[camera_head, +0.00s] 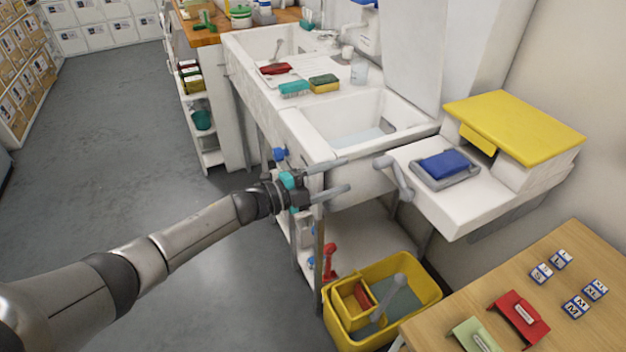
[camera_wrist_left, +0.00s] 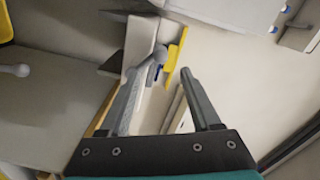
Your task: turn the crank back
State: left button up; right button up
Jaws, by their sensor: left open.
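The grey crank (camera_head: 395,178) sticks out from the left side of the white unit with the yellow top (camera_head: 515,125). Its arm slants, with a rounded grip at the upper left end. My left gripper (camera_head: 347,175) is open and empty, its two fingers pointing right toward the crank, with a gap between the tips and the crank in the head view. In the left wrist view, a grey rounded piece that looks like the crank (camera_wrist_left: 156,58) shows beyond the fingers, close to the left fingertip. Contact cannot be told there. My right gripper is out of view.
A white double sink (camera_head: 305,135) stands behind my left gripper. A yellow bucket (camera_head: 425,290) with a grey-handled tool is on the floor below. A blue pad lies in a grey tray (camera_head: 470,176) beside the crank. A wooden table (camera_head: 480,285) is at the lower right.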

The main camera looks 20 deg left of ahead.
pick_arm(q)
jog(key=v, duration=0.6)
dwell(0.3)
jog(key=s+a+f+n+g+y, duration=0.1)
jog(key=s+a+f+n+y, duration=0.2)
jog(key=f, duration=0.6)
jog(key=s+a+f+n+y, duration=0.1)
jog(key=s+f+n+y, duration=0.4)
jog(key=f, duration=0.4)
jog(key=s+a+f+n+g+y, duration=0.15)
jog(key=s+f+n, duration=0.3)
jog(key=f, duration=0.45)
jog(key=s+d+f+n+g+y, duration=0.1)
jog(key=s+f, duration=0.4)
jog(key=s, duration=0.6)
jog(key=s+d+f+n+g+y, duration=0.1)
jog(key=s+f+n+g, duration=0.3)
jog(key=s, duration=0.7)
jog(key=s+d+f+n+g+y, duration=0.1)
jog(key=s+d+f+n+g, duration=0.1)
jog(key=s+f, duration=0.5)
jog(key=s+n+g, duration=0.1)
jog(key=s+g, duration=0.1)
jog(key=s, duration=0.3)
jog(key=shift+d, duration=0.2)
